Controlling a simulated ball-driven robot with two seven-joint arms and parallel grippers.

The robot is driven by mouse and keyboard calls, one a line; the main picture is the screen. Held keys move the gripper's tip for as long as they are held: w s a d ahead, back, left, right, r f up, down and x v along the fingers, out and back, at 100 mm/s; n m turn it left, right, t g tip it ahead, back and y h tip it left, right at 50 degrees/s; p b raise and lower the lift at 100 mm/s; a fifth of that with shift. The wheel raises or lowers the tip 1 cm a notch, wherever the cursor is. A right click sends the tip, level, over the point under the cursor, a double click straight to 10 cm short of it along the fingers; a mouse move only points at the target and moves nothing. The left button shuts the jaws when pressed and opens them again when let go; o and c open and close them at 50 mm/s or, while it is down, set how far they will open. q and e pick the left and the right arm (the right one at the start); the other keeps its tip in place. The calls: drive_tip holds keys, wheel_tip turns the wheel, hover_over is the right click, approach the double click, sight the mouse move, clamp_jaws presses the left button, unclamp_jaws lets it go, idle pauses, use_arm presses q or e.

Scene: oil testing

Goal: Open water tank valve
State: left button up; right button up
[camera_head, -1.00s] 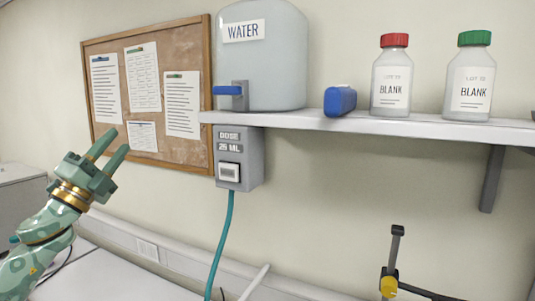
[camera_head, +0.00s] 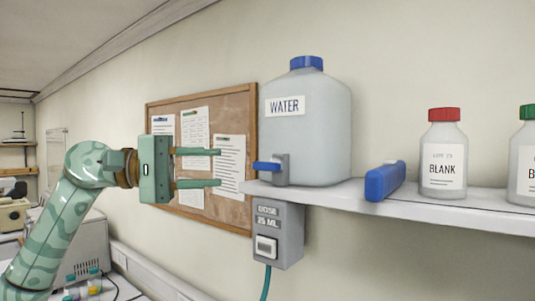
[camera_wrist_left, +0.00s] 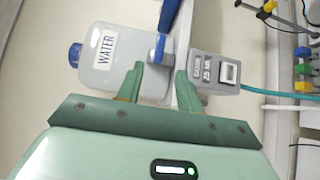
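The white water tank (camera_head: 312,135) with a blue cap stands on the shelf; its label reads WATER. Its valve has a blue handle (camera_head: 266,166) sticking out sideways to the left from a grey tap body at the tank's lower left. My left gripper (camera_head: 217,168) is open and empty, its two fingers one above the other, pointing right at the blue handle and a short way from it. In the left wrist view the tank (camera_wrist_left: 115,70) and the blue valve handle (camera_wrist_left: 159,47) lie ahead of the open fingers (camera_wrist_left: 158,80). My right gripper is not in view.
A grey dose box (camera_head: 278,235) marked 25 ML hangs under the shelf (camera_head: 340,194). A blue block (camera_head: 384,181), a red-capped bottle (camera_head: 443,156) and a green-capped bottle (camera_head: 524,160) stand to the right. A cork board (camera_head: 236,105) is behind my gripper.

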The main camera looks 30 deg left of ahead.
sight(260, 167)
use_arm(q)
drive_tip(key=p+x, duration=0.4)
drive_tip(key=x, duration=0.6)
drive_tip(key=shift+w+r+p, duration=0.1)
drive_tip(key=shift+r+p, duration=0.05)
drive_tip(key=shift+p, duration=0.25)
drive_tip(key=shift+w+d, duration=0.2)
drive_tip(key=shift+d, duration=0.05)
clamp_jaws()
